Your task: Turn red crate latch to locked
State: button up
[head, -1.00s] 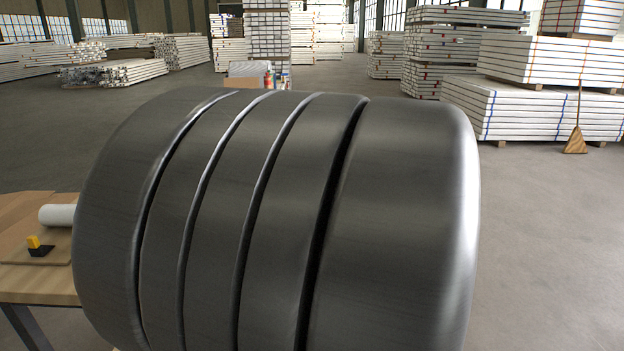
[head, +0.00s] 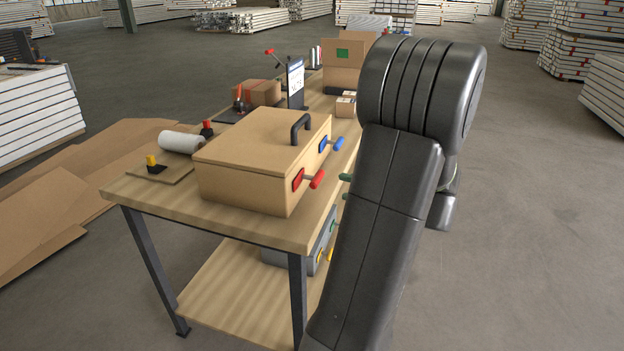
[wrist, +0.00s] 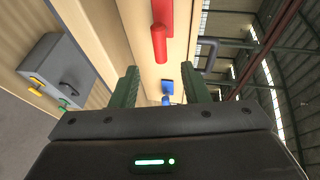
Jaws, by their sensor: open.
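The red latch (head: 299,180) is on the side face of a light wooden crate (head: 240,178). Its red handle (head: 317,179) sticks out to the right of its plate. In the wrist view the red handle (wrist: 159,44) hangs above the gap between my fingers. My gripper (wrist: 162,90) is open and empty, its green fingers apart and not touching the latch. In the head view the green fingertips (head: 345,186) show just right of the red handle, and my arm hides the rest of the gripper. A blue latch (head: 338,144) sits farther along the same face.
The crate has a black lid handle (head: 300,125) and stands on a wooden workbench (head: 150,195). A grey box (wrist: 66,72) with yellow and green handles is on the lower shelf. A white roll (head: 180,142) and cartons share the top. Floor to the right is clear.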

aim_at(317, 180)
jog(key=x, duration=1.1)
jog(key=shift+p, duration=0.35)
jog(key=shift+s, duration=0.1)
grip_shut()
